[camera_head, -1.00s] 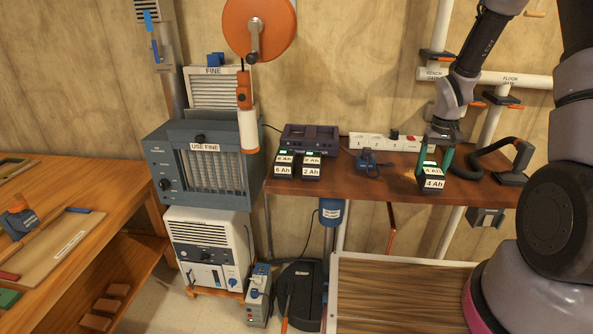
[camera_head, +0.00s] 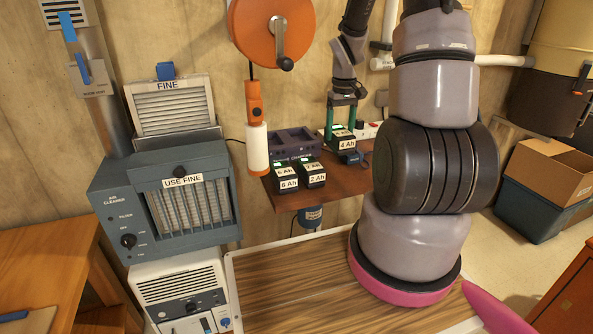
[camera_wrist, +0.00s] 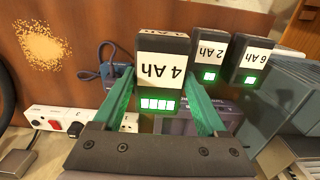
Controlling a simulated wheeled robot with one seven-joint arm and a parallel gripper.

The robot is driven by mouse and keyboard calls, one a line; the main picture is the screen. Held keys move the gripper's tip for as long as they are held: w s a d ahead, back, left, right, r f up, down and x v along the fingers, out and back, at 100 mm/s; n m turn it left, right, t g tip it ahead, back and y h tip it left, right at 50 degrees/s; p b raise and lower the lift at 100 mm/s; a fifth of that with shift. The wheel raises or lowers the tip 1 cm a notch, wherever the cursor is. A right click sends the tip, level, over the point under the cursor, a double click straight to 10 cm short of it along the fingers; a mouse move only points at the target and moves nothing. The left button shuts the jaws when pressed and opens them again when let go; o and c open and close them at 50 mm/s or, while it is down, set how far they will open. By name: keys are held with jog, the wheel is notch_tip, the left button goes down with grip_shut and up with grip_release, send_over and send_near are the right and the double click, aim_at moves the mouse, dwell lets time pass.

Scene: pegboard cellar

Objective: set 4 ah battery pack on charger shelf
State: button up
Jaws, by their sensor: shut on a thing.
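My gripper (camera_head: 341,116) is shut on the black 4 Ah battery pack (camera_head: 343,140), with a green finger on either side. The pack also shows in the wrist view (camera_wrist: 162,68), its white label upside down and green lights lit. The charger shelf (camera_head: 335,183) is a brown wooden board against the wall. The pack is over the shelf, right of the dark charger (camera_head: 291,141); whether it touches the wood I cannot tell. The 6 Ah pack (camera_head: 285,177) and 2 Ah pack (camera_head: 312,173) stand side by side in front of the charger.
A blue plug-like tool (camera_head: 351,157) lies close by the held pack. A white power strip (camera_wrist: 60,120) runs along the wall. An orange reel (camera_head: 270,28) with a hanging handle (camera_head: 256,130) is left of the shelf. The blue-grey air cleaner (camera_head: 165,200) stands further left.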

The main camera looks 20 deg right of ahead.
notch_tip(320, 180, down, 5)
jog(key=shift+w+a+f, duration=0.1)
jog(key=shift+a+f, duration=0.05)
jog(key=shift+f, duration=2.1)
jog(key=shift+f, duration=0.15)
jog(key=o, duration=1.2)
notch_tip(320, 180, up, 12)
jog(key=shift+r, duration=0.15)
